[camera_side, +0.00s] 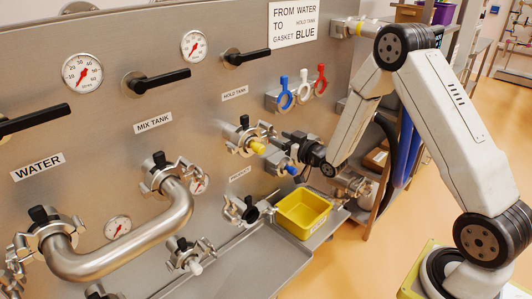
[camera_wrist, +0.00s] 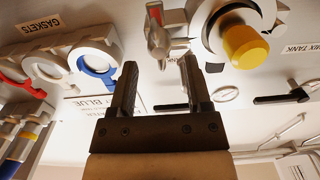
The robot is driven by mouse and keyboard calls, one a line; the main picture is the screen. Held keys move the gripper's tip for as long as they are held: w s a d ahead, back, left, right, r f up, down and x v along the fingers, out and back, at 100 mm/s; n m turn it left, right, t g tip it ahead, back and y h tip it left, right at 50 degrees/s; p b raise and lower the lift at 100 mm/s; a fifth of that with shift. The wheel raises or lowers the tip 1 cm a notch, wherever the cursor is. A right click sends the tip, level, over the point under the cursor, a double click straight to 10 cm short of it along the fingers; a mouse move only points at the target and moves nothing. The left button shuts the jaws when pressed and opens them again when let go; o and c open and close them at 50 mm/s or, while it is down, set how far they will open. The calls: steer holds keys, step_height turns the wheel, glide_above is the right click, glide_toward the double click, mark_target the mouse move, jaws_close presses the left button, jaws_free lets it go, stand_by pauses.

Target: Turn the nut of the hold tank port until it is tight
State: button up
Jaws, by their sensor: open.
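The hold tank port (camera_side: 244,139) is on the steel panel below its label, with a clamp around it and a yellow plug (camera_side: 257,147) in its mouth. The plug also shows large in the wrist view (camera_wrist: 243,46). The clamp's metal wing nut (camera_side: 267,130) is on the port's right side. In the wrist view the nut (camera_wrist: 157,38) appears beyond and between the fingertips. My gripper (camera_wrist: 158,70) is open, its two dark fingers on either side of the nut in that view. No contact is visible. In the side view my gripper (camera_side: 282,138) is just right of the port.
Blue, white and red gaskets (camera_side: 303,92) hang above right of my gripper. A yellow bin (camera_side: 302,214) stands on the ledge. A bent pipe (camera_side: 130,252) joins the water and mix tank ports.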

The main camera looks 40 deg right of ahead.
steer(key=shift+s, duration=2.95)
steer(key=shift+a, duration=0.1)
steer(key=s+a+g, duration=0.5)
steer(key=s+g, duration=0.2)
steer(key=s, duration=0.2)
steer(key=s+a+f+g, duration=0.1)
steer(key=s+a+g, duration=0.5)
steer(key=s+g, duration=0.2)
steer(key=shift+s+a+f, duration=0.15)
steer(key=shift+s, duration=0.65)
